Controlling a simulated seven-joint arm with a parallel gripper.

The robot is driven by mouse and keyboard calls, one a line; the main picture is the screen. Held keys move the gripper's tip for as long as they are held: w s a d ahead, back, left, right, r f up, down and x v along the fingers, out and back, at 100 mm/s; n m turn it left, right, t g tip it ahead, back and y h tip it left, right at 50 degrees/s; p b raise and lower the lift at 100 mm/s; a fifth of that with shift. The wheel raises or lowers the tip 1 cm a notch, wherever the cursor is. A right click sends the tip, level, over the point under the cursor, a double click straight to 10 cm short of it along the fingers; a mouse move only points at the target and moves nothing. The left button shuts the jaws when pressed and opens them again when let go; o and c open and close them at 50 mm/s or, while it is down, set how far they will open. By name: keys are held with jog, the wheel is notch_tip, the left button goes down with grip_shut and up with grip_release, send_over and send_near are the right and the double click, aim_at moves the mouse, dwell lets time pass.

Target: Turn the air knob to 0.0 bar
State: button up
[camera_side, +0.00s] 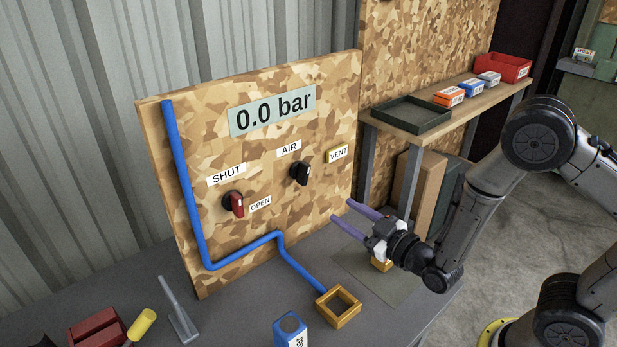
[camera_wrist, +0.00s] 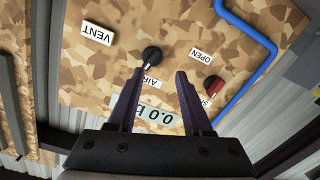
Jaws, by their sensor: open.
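The black air knob (camera_side: 300,173) is on the upright chipboard panel (camera_side: 240,245), below the AIR label (camera_side: 289,149). The pressure display (camera_side: 273,111) above it reads 0.0 bar. My gripper (camera_side: 341,212) is open and empty, to the right of and below the air knob, its purple fingers pointing toward the panel. In the wrist view the air knob (camera_wrist: 152,54) lies beyond the fingertips of my gripper (camera_wrist: 160,72), nearer the left one and apart from it as far as I can tell.
A red-handled knob (camera_side: 234,204) sits between SHUT and OPEN labels, left of the air knob. A VENT label (camera_side: 338,153) is to its right. A blue pipe (camera_side: 190,190) runs down the panel to a yellow square frame (camera_side: 338,306). A shelf (camera_side: 450,112) with a tray stands at right.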

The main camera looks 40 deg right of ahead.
aim_at(307, 176)
jog(key=w+m, duration=0.2)
jog(key=w, duration=0.2)
jog(key=w+r+m, duration=0.1)
jog(key=w+m, duration=0.1)
jog(key=w, duration=0.3)
jog(key=w+r+m, duration=0.1)
jog(key=w+m, duration=0.2)
jog(key=w, duration=0.1)
jog(key=shift+w+d+r+t, duration=0.1)
jog(key=shift+w+d+t, duration=0.2)
jog(key=shift+w, duration=0.1)
jog(key=shift+c, duration=0.3)
grip_shut()
